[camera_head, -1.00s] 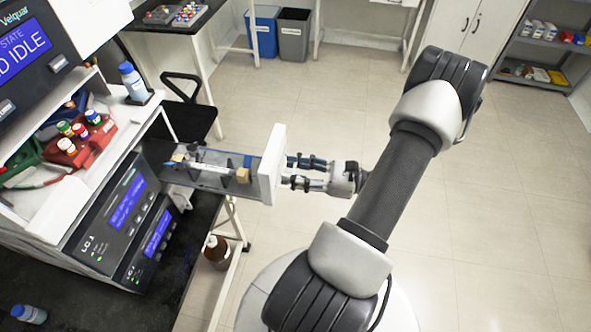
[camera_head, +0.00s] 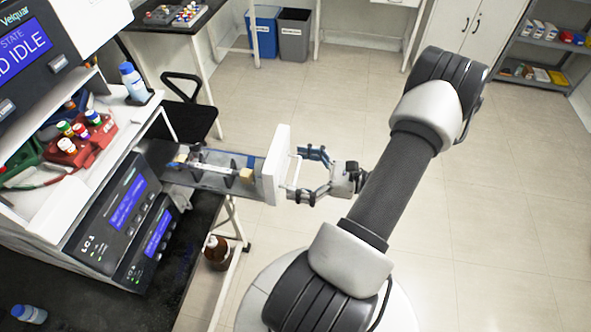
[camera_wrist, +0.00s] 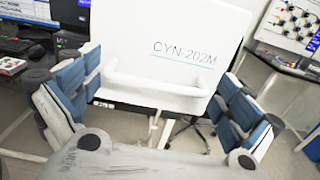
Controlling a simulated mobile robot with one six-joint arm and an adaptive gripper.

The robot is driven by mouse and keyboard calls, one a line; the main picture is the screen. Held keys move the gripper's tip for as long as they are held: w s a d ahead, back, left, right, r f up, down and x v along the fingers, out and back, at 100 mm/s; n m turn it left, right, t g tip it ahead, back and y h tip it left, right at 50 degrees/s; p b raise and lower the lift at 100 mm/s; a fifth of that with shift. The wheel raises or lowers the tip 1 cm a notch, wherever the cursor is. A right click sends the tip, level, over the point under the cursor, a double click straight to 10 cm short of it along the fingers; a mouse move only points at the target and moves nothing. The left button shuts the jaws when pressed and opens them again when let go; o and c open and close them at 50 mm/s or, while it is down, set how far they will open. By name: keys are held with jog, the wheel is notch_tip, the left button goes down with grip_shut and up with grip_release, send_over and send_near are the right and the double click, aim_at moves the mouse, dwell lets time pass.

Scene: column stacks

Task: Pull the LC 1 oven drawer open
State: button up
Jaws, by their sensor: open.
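The LC 1 oven drawer (camera_head: 212,170) is pulled out to the right of the LC 1 unit (camera_head: 112,215), with a column and fittings showing inside. Its white front panel (camera_head: 277,165) faces my gripper (camera_head: 314,175). In the wrist view the panel (camera_wrist: 175,45) reads "CYN-202M" and has a white bar handle (camera_wrist: 158,92) below the lettering. My gripper (camera_wrist: 155,105) is open. Its blue-padded fingers stand apart on either side of the handle, with nothing held between them.
A brown bottle (camera_head: 217,252) stands on a low shelf below the drawer. A black chair (camera_head: 188,105) stands behind the drawer. The floor to the right is clear.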

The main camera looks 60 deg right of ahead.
jog(key=v, duration=1.2)
jog(key=shift+w, duration=0.1)
dwell(0.4)
